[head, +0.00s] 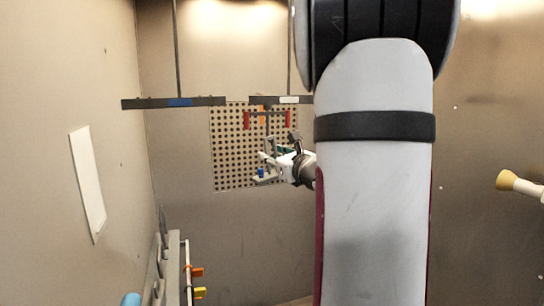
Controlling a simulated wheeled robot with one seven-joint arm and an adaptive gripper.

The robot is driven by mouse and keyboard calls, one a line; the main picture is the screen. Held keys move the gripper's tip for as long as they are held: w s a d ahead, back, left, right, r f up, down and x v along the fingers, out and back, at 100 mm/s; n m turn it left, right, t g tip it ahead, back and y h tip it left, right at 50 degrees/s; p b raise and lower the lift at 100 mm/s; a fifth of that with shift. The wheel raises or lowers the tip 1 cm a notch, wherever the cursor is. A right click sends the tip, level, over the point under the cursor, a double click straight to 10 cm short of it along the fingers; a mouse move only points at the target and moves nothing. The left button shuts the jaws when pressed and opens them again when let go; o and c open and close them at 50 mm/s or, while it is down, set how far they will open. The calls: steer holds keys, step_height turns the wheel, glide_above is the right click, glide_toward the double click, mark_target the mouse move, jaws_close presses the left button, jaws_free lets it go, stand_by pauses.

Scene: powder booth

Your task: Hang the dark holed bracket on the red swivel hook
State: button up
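My gripper (267,166) is small and far off in the head view, left of my large arm link, in front of a perforated panel. Its fingers point left. A dark greenish piece (280,149) shows at the fingers; I cannot tell whether it is the holed bracket or whether it is gripped. I cannot tell which is the red swivel hook. My arm hides the area to the right.
A left hanging bar (145,104) with a blue label and a right hanging bar (260,100) with a white label are overhead. The perforated panel (225,150) is at the back. A cream-tipped nozzle (508,181) juts from the right.

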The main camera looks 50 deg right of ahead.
steer(key=o, duration=0.5)
steer(key=v, duration=1.2)
steer(key=shift+r, duration=0.1)
